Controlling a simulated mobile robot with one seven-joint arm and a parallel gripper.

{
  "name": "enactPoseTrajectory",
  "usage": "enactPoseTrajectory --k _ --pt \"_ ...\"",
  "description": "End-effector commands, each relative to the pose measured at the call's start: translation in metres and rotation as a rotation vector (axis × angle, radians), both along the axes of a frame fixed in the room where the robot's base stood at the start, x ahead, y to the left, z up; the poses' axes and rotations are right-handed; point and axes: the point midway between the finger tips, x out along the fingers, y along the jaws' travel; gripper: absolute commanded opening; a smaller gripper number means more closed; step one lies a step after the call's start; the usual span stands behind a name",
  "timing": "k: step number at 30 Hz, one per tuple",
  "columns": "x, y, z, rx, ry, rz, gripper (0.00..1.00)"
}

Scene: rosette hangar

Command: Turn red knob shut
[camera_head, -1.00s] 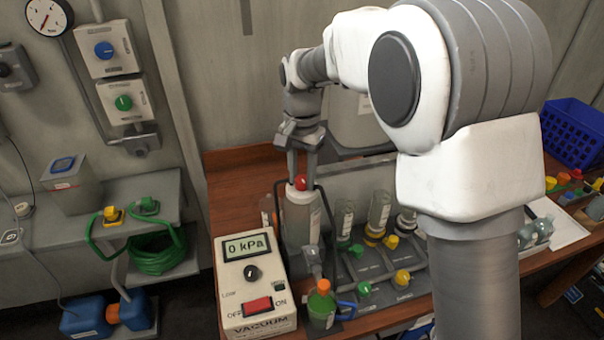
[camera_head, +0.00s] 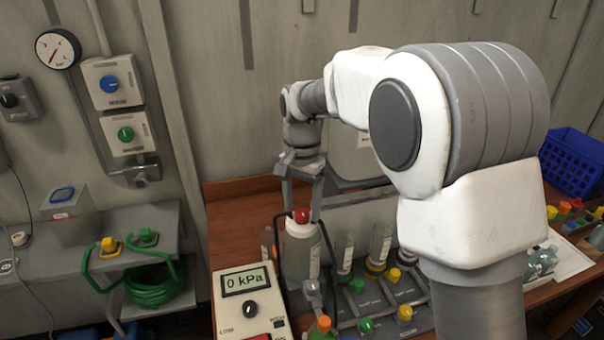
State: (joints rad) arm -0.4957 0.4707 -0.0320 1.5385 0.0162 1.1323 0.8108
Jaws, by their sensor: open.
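The red knob (camera_head: 301,215) sits on top of a pale, upright bottle-like cylinder (camera_head: 299,252) on the wooden bench. My gripper (camera_head: 301,208) points down over it. Its two fingers stand apart on either side of the red knob, with the tips around the knob's height. The jaws are open. I cannot tell whether either finger touches the knob.
A vacuum box (camera_head: 249,296) reading 0 kPa stands in front of the cylinder. Several bottles and a manifold with green and yellow knobs (camera_head: 405,312) crowd the right. An orange-capped bottle (camera_head: 322,325) is in front. A blue basket (camera_head: 571,163) stands far right.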

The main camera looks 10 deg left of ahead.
Motion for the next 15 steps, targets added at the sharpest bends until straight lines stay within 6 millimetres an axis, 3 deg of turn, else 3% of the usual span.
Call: enactPoseTrajectory --k 15 --pt "0.001 0.0 0.121 0.002 -0.005 -0.001 0.69"
